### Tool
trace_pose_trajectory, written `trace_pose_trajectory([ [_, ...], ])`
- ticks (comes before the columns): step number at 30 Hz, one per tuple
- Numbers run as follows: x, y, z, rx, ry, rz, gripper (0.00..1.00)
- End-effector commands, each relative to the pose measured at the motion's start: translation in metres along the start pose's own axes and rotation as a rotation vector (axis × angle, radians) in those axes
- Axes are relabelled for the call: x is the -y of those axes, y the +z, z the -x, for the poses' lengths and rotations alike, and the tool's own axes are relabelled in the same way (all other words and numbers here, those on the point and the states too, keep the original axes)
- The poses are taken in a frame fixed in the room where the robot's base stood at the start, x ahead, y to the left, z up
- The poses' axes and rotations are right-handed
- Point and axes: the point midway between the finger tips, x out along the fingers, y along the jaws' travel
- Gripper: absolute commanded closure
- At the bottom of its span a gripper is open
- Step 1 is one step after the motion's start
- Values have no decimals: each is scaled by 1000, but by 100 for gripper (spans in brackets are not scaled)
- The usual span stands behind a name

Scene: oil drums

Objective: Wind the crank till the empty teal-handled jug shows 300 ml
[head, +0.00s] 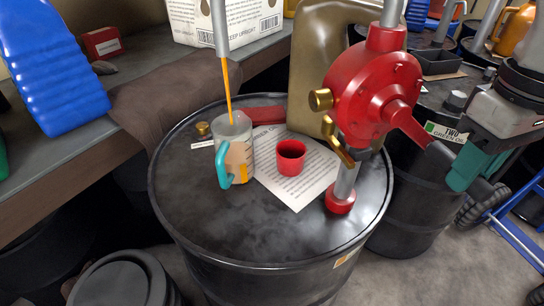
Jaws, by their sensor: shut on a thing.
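The clear jug (239,150) with a teal handle (224,168) stands upright on the black drum's lid (250,225). An orange stream (227,88) falls from the grey spout (220,28) into it. Orange shows inside the jug and along its marks; the marks are too small to read. The red pump (372,95) stands on the drum's right side, its crank arm (408,123) pointing down and right. My gripper (464,166), with teal fingers, is shut at the crank's outer end. The crank's grip is mostly hidden by the fingers.
A red cup (291,158) stands on a printed sheet (312,185) right of the jug. A tan can (312,85) stands behind. A second drum (405,215) is close under the crank. A workbench (45,195) with a blue jug (52,70) runs along the left.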

Motion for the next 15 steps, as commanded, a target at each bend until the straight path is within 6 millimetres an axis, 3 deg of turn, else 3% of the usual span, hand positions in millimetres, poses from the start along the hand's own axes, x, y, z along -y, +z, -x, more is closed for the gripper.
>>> trace_pose_trajectory([
  [1,1,3,-9,12,3,0,100],
  [10,3,3,-8,12,4,-1,100],
  [15,24,3,-27,12,3,5,100],
])
